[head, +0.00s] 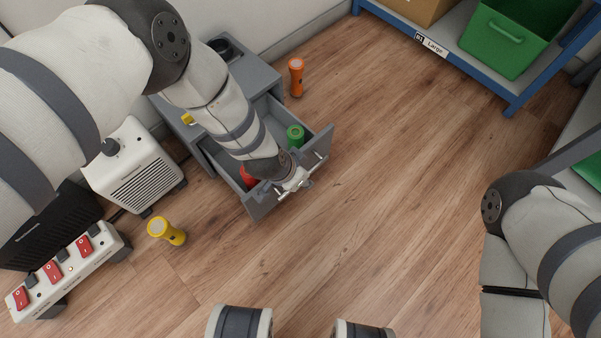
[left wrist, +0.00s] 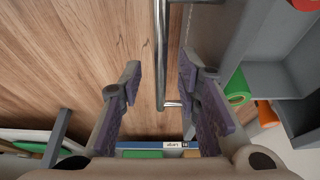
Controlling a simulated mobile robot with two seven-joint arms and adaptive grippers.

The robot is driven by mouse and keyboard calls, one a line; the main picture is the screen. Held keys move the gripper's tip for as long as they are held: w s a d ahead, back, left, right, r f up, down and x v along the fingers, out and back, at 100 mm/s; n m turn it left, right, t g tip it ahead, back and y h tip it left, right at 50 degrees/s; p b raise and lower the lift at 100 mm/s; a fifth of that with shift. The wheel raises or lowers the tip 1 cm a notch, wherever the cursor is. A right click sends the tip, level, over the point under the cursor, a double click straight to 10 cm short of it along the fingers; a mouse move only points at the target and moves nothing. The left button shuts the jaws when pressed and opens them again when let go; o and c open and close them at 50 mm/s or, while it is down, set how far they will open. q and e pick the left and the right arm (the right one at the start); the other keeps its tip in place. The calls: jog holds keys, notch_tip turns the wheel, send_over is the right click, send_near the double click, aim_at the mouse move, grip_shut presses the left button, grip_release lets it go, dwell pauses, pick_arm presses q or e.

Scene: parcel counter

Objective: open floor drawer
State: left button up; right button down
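The grey floor drawer (head: 262,205) stands pulled out of its low grey cabinet (head: 258,73). A green flashlight (head: 295,135) and a red flashlight (head: 248,178) are inside it. My left gripper (head: 302,180) is at the drawer's front, over the handle. In the left wrist view its fingers (left wrist: 158,85) are apart. The metal bar handle (left wrist: 161,55) lies between them, nearer the right finger; I cannot tell whether it touches. The green flashlight also shows there (left wrist: 237,88). My right arm is at the right of the head view; its gripper is out of frame.
An orange flashlight (head: 296,78) and a yellow flashlight (head: 167,231) stand on the floor. A white heater-like box (head: 131,168) and a power strip with red switches (head: 68,268) are at left. A blue-framed shelf (head: 436,50) holds a green bin (head: 503,52). The middle floor is clear.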

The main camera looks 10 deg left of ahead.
pick_arm(q)
jog(key=v, duration=1.2)
